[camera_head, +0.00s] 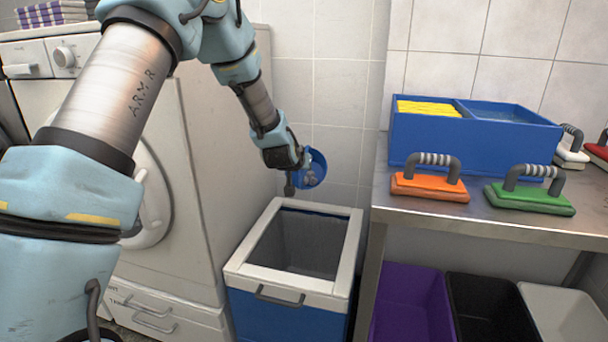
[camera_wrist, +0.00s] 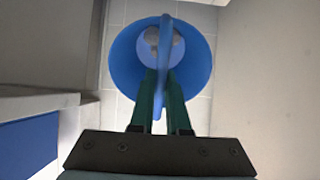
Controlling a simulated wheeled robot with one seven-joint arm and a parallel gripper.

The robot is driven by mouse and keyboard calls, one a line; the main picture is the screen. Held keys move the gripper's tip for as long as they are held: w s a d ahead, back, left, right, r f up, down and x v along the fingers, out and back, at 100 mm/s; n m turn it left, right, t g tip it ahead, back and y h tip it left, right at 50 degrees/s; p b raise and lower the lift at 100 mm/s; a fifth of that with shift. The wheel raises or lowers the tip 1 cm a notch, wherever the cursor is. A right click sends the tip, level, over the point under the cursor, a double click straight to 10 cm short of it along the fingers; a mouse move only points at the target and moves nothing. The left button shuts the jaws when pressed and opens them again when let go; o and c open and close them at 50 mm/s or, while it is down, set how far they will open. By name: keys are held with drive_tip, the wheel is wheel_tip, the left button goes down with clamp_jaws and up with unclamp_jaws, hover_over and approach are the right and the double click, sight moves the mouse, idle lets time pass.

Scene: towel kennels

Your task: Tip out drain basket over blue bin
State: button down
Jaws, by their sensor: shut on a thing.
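My gripper (camera_wrist: 161,82) is shut on the handle of the blue drain basket (camera_wrist: 125,65). In the head view the drain basket (camera_head: 319,166) hangs partly behind my gripper (camera_head: 299,178), higher than the bin and near its back edge in the picture. Grey lumps (camera_wrist: 153,38) show inside the round basket. Its open side faces my wrist camera, and it looks tilted in the head view. The blue bin (camera_head: 268,312) stands on the floor with a pale rim and an open top. Its inside looks grey, and its bottom is dim.
A white washing machine (camera_head: 200,190) stands left of the bin. A metal table (camera_head: 480,222) at right bears a two-part blue tub (camera_head: 480,145) and several handled scrubbers, one orange (camera_head: 430,187). Purple (camera_head: 410,300), black and grey bins sit below.

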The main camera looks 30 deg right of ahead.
sight(301, 184)
drive_tip(key=shift+s+a+f+t+h+b, duration=0.15)
drive_tip(key=shift+t+h+b, duration=0.3)
drive_tip(key=shift+b, duration=1.25)
drive_tip(key=shift+w+d+f+t+h+b, duration=0.15)
drive_tip(key=shift+t+h+b, duration=0.3)
drive_tip(key=shift+b, duration=1.3)
drive_tip(key=shift+s+a+f+t+h+b, duration=0.1)
drive_tip(key=shift+f+t+h+b, duration=0.25)
drive_tip(key=shift+b, duration=1.35)
drive_tip(key=t+h+b, duration=0.1)
drive_tip(key=b, duration=0.4)
drive_tip(key=t+h+b, duration=0.1)
drive_tip(key=t+b, duration=0.1)
drive_tip(key=b, duration=0.3)
drive_tip(key=shift+s+a+f+h, duration=0.1)
drive_tip(key=shift+s+f+h, duration=0.05)
drive_tip(key=shift+f+h, duration=0.15)
drive_tip(key=t+h+b, duration=0.1)
drive_tip(key=t+b, duration=0.1)
drive_tip(key=b, duration=0.6)
drive_tip(key=f+t+h+b, duration=0.1)
drive_tip(key=h+b, duration=0.1)
drive_tip(key=b, duration=0.6)
drive_tip(key=shift+t, duration=0.35)
drive_tip(key=shift+h+b, duration=0.35)
drive_tip(key=shift+b, duration=0.7)
drive_tip(key=shift+r+t+b, duration=0.1)
drive_tip(key=shift+t+b, duration=0.2)
drive_tip(key=shift+b, duration=0.05)
